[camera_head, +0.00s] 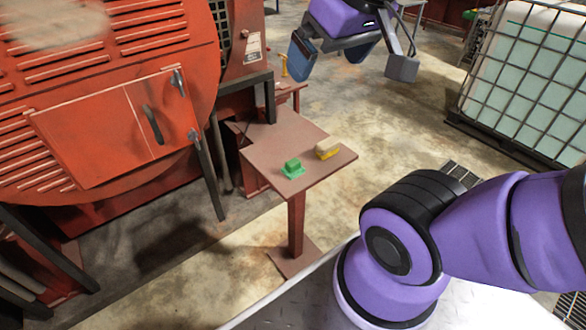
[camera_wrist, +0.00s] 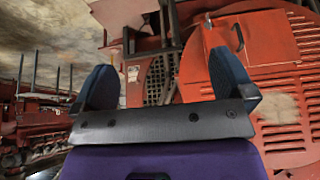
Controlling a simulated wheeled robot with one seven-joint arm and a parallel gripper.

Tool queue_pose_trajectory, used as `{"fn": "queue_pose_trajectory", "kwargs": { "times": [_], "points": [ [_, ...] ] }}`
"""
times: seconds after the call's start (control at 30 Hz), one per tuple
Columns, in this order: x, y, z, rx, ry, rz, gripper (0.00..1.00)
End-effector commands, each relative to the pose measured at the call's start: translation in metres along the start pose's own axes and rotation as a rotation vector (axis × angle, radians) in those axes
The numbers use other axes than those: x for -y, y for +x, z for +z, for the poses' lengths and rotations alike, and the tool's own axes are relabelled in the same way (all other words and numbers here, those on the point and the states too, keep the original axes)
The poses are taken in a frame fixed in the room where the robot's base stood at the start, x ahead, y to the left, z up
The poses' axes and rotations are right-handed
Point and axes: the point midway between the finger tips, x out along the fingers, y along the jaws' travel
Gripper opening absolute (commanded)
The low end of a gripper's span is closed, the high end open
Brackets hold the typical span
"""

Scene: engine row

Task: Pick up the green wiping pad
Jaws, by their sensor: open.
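The green wiping pad (camera_head: 292,168) lies on a small reddish-brown stand table (camera_head: 277,140) in the head view. It has a flat green base and a raised green block on top. My gripper (camera_head: 325,52) is above and beyond the table, near the top of the head view, well apart from the pad. Its two blue fingers are spread, with nothing between them. The fingers also show in the wrist view (camera_wrist: 162,88), pointing toward the red machine. The pad does not show in the wrist view.
A yellow brush-like block with a pale top (camera_head: 327,149) lies right of the pad on the same table. A large red machine (camera_head: 110,110) with a door and handles stands to the left. A caged white tank (camera_head: 530,85) stands at the right. Concrete floor lies between.

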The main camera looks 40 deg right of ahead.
Motion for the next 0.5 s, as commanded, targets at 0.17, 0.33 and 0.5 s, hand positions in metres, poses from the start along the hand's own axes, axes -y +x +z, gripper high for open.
{"fn": "queue_pose_trajectory", "kwargs": {
  "times": [0.17,0.33,0.5],
  "points": [
    [-0.004,0.015,-0.018,0.031,0.000,0.018,1.00],
    [-0.014,0.045,-0.049,0.082,-0.005,0.047,1.00],
    [-0.025,0.082,-0.076,0.132,-0.010,0.069,1.00]
  ]
}}
